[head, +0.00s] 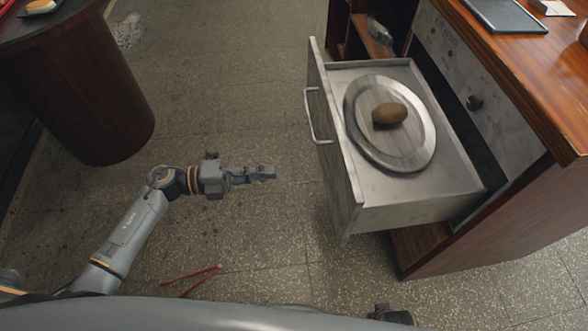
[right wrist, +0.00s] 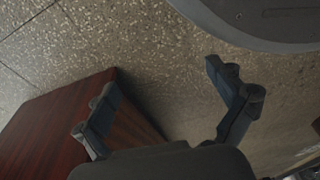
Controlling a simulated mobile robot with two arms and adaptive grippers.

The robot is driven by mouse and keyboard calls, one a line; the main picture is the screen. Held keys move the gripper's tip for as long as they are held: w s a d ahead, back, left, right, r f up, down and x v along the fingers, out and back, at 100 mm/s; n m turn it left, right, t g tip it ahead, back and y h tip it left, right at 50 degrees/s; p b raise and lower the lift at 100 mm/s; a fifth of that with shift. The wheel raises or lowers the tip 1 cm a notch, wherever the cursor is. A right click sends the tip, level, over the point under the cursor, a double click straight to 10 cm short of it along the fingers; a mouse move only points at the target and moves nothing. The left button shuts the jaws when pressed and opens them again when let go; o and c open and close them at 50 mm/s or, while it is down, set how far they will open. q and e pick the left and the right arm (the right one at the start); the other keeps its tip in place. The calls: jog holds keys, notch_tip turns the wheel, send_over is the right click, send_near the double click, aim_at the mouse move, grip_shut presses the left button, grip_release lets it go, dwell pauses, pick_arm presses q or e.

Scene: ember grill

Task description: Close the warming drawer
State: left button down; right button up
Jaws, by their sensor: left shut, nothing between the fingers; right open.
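The warming drawer (head: 455,190) is pulled well out of the wood-and-steel counter in the head view. Its metal front panel (head: 338,180) faces left and has a bar handle (head: 313,115). A round metal plate (head: 359,117) lies in the drawer with a brown potato-like item (head: 389,114) on it. My left gripper (head: 270,173) is shut and empty, left of the drawer front and apart from it. My right gripper (right wrist: 160,78) is open and empty in the right wrist view, above the floor beside a dark red wooden surface (right wrist: 50,125).
Red tongs (head: 192,276) lie on the speckled floor near my base. A round wooden table (head: 85,95) stands at the upper left. A dark tray (head: 503,14) rests on the counter top (head: 540,65). Floor between the table and drawer is clear.

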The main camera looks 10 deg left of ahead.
aim_at(336, 165)
pick_arm(q)
jog(key=x, duration=1.3)
jog(key=shift+w, duration=0.1)
pick_arm(e)
jog(key=shift+s+d+f, duration=0.1)
jog(key=shift+s+f, duration=0.4)
jog(key=shift+f, duration=0.05)
